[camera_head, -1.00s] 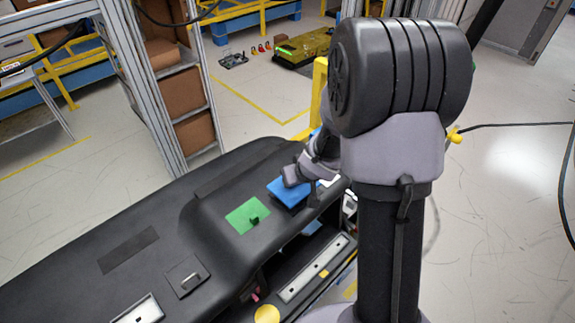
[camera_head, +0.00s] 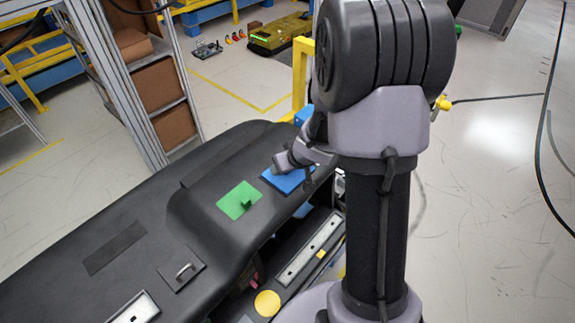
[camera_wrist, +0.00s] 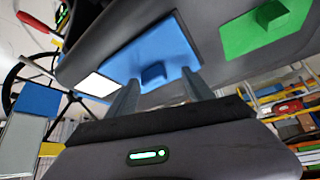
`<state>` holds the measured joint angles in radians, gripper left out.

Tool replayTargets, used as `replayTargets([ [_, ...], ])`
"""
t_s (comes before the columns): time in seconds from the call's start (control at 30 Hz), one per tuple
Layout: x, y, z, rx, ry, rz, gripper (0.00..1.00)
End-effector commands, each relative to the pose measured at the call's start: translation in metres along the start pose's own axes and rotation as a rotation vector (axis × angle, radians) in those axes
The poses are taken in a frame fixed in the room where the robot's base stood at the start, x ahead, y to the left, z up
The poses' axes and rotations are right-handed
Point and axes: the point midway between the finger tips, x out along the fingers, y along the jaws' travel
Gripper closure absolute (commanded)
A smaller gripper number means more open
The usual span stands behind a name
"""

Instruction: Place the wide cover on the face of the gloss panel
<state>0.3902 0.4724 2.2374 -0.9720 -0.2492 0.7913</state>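No piece is labelled, so I cannot tell for certain which is the wide cover or the gloss panel. A blue plate (camera_head: 285,181) with a raised block lies on the black dashboard; it also shows in the wrist view (camera_wrist: 172,52). A green plate (camera_head: 233,200) with a small knob lies beside it, and shows at upper right in the wrist view (camera_wrist: 245,38). My gripper (camera_wrist: 158,80) is open, its two fingers apart near the blue plate's block. Contact cannot be made out. In the head view, my wrist partly hides the blue plate.
The dashboard (camera_head: 150,215) also carries a dark flat rectangle (camera_head: 114,248) and a black square plate with a handle (camera_head: 182,269). A recess with a long pale strip (camera_head: 310,248) and a yellow disc (camera_head: 267,303) lies in front. A shelf frame (camera_head: 150,105) stands behind.

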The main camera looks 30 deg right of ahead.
Motion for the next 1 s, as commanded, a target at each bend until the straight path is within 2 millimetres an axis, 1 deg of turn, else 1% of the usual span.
replayTargets([
  [0.17,-0.002,0.000,-0.001,0.000,0.000,0.000,0.40],
  [0.23,-0.011,0.000,-0.005,0.000,0.001,0.001,0.40],
  [0.27,-0.018,0.000,-0.005,0.000,0.001,0.001,0.40],
  [0.37,-0.048,0.001,-0.007,0.001,0.002,0.002,0.40],
  [0.4,-0.061,0.001,-0.008,0.002,0.002,0.002,0.40],
  [0.53,-0.097,0.001,-0.007,0.002,0.001,0.002,0.40],
  [0.63,-0.115,0.001,-0.006,0.002,0.001,0.002,0.40],
  [0.77,-0.128,0.001,-0.007,0.002,0.006,0.013,0.40],
  [0.83,-0.147,0.005,-0.020,0.017,0.029,0.077,0.40],
  [0.87,-0.162,0.007,-0.029,0.033,0.046,0.119,0.40],
  [0.9,-0.187,0.007,-0.038,0.067,0.063,0.179,0.40],
  [0.93,-0.209,0.004,-0.042,0.103,0.073,0.214,0.40],
  [0.97,-0.231,-0.003,-0.042,0.143,0.075,0.237,0.40],
  [1.0,-0.258,-0.017,-0.037,0.202,0.070,0.242,0.40],
])
